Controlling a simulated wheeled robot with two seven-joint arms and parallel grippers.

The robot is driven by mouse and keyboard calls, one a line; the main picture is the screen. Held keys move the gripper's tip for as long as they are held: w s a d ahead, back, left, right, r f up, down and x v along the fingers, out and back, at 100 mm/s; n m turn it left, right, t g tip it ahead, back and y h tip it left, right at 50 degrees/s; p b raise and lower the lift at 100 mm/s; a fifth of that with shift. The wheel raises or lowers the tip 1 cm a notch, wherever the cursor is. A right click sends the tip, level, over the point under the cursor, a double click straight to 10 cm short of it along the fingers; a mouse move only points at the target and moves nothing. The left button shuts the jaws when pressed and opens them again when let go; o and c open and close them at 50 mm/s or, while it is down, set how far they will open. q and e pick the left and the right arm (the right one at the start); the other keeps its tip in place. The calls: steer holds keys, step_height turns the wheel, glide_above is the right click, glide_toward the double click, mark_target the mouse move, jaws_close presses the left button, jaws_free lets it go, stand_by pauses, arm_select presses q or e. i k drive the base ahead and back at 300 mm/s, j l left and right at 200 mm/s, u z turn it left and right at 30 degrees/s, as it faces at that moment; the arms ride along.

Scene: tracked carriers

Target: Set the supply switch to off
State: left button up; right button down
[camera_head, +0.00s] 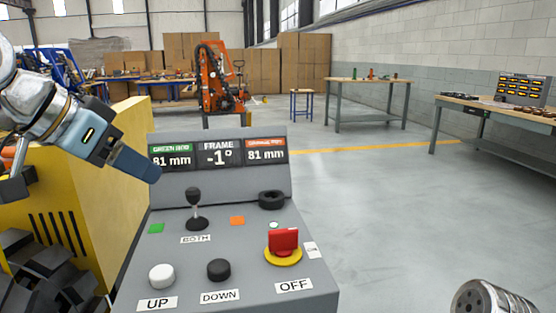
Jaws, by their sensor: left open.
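The supply switch (283,243) is a red handle on a round yellow base, at the right of a grey sloped control console (250,290). An OFF label (293,286) lies below it and a small tilted label, seemingly ON, at its right. I cannot tell for sure which label the handle points to. My left gripper (140,165) is open and empty, in front of the upper left of the console's display panel, well up and left of the switch. Only part of its fingers shows. My right gripper is out of view; a metal part of my right arm shows at the bottom right.
The console carries a black joystick (195,212), a white UP button (161,276), a black DOWN button (219,270) and a black round knob (271,199). A yellow machine body (130,180) stands left. Floor at right is clear.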

mark_target(283, 242)
steer(key=k+j, duration=0.5)
steer(key=k, duration=0.15)
steer(key=k+j, duration=0.55)
steer(key=k, duration=0.05)
